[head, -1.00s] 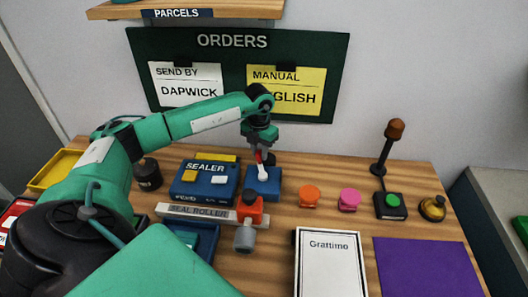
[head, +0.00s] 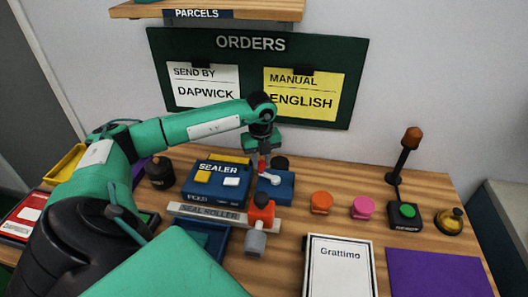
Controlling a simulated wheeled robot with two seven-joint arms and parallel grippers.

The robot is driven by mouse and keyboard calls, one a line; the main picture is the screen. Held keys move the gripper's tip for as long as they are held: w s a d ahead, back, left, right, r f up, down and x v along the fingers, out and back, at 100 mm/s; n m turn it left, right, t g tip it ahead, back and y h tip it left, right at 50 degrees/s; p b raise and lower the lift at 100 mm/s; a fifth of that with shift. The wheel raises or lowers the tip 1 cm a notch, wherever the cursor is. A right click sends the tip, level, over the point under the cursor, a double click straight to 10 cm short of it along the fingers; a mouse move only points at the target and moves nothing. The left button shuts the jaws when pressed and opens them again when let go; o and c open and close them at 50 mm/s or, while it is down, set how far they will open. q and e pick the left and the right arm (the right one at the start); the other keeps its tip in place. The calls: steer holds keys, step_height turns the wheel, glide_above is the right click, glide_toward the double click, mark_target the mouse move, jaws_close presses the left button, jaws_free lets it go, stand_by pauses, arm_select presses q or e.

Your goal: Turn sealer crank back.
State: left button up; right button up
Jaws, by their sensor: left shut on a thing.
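My left gripper (head: 263,160) comes down from above and is shut on the crank's handle end, hiding most of that end. My right gripper is not in view.
Orange (head: 321,202) and pink (head: 362,207) knobs stand to the right. A framed Grattimo card (head: 340,268) and purple mat (head: 438,273) lie nearer. A dark knob (head: 280,162) is behind the crank.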

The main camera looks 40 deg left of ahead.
arm_select(q)
steer(key=shift+s+d+n, duration=0.15)
steer(key=shift+s+n, duration=0.3)
steer(key=shift+n, duration=0.65)
steer(key=shift+s+d+n, duration=0.15)
steer(key=shift+s+n, duration=0.15)
steer(key=shift+n, duration=0.3)
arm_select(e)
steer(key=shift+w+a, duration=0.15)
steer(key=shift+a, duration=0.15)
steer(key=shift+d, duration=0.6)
arm_select(q)
steer(key=o, duration=1)
steer(key=shift+r, duration=0.25)
step_height(320, 180, up, 13)
steer(key=shift+r+b, duration=0.15)
steer(key=shift+b, duration=0.8)
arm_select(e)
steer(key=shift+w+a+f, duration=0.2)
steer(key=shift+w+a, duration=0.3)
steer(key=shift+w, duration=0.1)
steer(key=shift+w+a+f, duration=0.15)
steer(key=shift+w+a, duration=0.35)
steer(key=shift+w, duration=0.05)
